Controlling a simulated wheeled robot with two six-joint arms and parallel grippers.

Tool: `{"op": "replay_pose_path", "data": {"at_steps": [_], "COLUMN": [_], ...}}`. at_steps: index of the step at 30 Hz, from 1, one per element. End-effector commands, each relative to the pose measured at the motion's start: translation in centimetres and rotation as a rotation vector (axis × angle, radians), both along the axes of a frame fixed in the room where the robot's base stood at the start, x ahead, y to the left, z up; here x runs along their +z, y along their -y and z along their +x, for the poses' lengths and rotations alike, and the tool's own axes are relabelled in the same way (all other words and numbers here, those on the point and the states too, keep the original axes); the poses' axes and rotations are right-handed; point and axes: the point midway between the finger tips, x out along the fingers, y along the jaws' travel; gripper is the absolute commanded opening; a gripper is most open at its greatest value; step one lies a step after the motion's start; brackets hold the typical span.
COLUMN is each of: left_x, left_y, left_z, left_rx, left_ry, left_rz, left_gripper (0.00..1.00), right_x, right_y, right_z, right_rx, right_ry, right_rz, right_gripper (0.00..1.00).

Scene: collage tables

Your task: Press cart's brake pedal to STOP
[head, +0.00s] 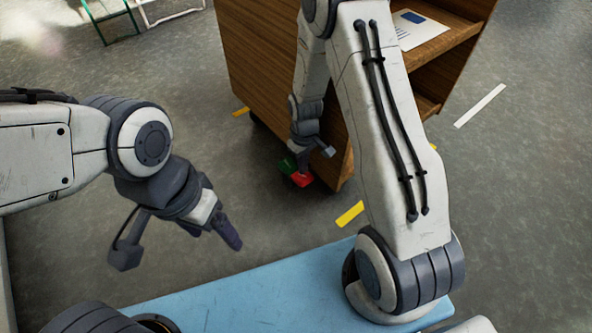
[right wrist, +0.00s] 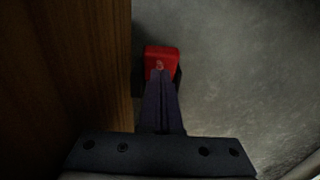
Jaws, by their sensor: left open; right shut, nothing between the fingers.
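The wooden cart (head: 262,70) stands at the top middle of the head view. Its brake pedal (head: 302,180) is low at the near bottom corner, with a red part and a green part (head: 288,165). My right gripper (head: 304,168) points down at the pedal, shut and empty. In the right wrist view, the shut fingertips (right wrist: 160,76) overlap the red part (right wrist: 162,58), which bears a small pale mark. I cannot tell whether they touch or press it. The green part is not visible there. My left gripper (head: 232,236) is open and empty, away from the cart.
A paper sheet (head: 416,30) lies on the cart's shelf. Yellow tape (head: 350,214) and white tape (head: 480,105) mark the grey floor. A light blue surface (head: 240,300) is at the bottom. A green-framed object (head: 108,20) stands at the top left. The floor left of the cart is clear.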

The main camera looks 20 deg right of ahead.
Motion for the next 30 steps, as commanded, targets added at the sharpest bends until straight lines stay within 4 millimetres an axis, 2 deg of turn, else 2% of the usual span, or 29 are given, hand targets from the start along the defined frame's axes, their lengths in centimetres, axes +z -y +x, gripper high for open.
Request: {"op": "replay_pose_path", "data": {"at_steps": [30], "left_x": [-0.8], "left_y": [0.0], "left_z": [0.0], "left_rx": [0.0], "left_ry": [0.0], "left_rz": [0.0], "left_gripper": [0.79], "right_x": [-1.6], "right_y": [0.0], "right_z": [0.0], "right_rx": [0.0], "right_ry": [0.0], "right_rz": [0.0], "right_gripper": [0.0]}}
